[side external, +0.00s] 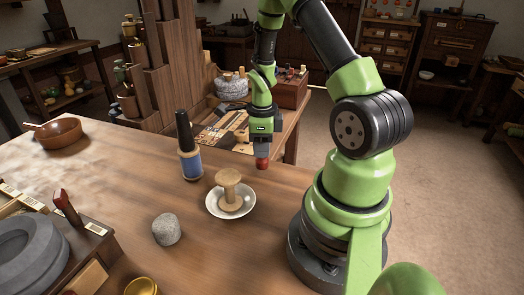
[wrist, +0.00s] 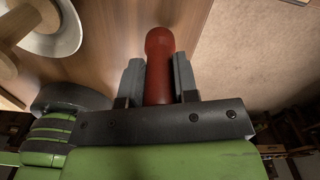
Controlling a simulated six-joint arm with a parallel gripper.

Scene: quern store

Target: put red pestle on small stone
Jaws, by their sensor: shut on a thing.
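The red pestle (wrist: 160,62) is between the two fingers of my gripper (wrist: 160,80) in the wrist view. My gripper is shut on it. In the side external view, the red tip of the pestle shows below my gripper (side external: 262,155), held over the right part of the table, near its edge. The rest of the pestle is hidden by the gripper there. The small stone (side external: 166,229) is a grey, rounded block standing on the table at front left, apart from my gripper. Its visible top looks flat and bare.
A white dish (side external: 247,208) with a wooden spool (side external: 229,184) stands between my gripper and the stone. A dark-necked blue bottle (side external: 190,163) stands behind it. A brown bowl (side external: 58,133) is far left.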

